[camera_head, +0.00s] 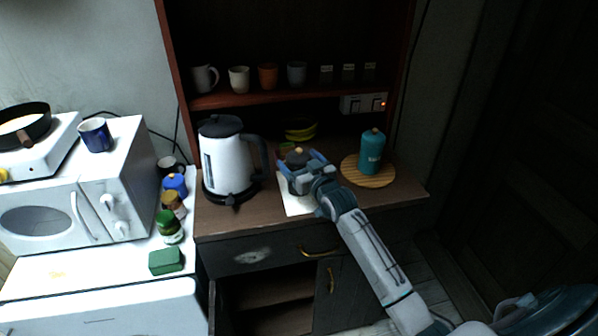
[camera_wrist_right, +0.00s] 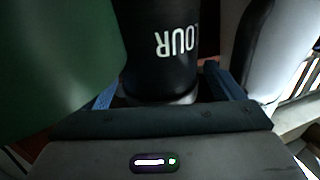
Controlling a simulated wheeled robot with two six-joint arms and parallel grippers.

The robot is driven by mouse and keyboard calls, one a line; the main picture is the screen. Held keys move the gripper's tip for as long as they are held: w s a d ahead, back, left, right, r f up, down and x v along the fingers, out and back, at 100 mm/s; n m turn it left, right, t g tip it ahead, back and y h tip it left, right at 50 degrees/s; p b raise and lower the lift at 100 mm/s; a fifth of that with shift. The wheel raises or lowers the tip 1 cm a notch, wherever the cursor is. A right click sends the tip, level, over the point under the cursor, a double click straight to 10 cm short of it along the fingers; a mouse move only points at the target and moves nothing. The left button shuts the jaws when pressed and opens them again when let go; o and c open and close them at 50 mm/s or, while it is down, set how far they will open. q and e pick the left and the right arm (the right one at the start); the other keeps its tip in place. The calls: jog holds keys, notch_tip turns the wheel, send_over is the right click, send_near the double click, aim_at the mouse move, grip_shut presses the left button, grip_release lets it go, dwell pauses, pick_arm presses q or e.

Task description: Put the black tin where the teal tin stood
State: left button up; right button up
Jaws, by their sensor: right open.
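The black tin (camera_head: 297,157) stands on a pale sheet on the wooden cabinet top, mostly hidden by my right gripper (camera_head: 303,168). In the right wrist view the black tin (camera_wrist_right: 160,50) shows white lettering, upside down, between the open fingers of my right gripper (camera_wrist_right: 160,92). I cannot tell whether the fingers touch it. The teal tin (camera_head: 372,152) stands upright on a round wooden board (camera_head: 383,180) to the right. My left gripper is out of view.
A white kettle (camera_head: 226,160) stands left of the black tin. A yellow item (camera_head: 300,130) sits behind it. Several mugs and small jars line the shelf (camera_head: 250,98) above. The pale sheet (camera_head: 295,205) shows in front of the gripper. Jars and a green block (camera_head: 166,261) are on the left counter.

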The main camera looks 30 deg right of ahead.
jog(key=shift+w+f, duration=0.1)
jog(key=shift+w, duration=0.55)
jog(key=c, duration=1.4)
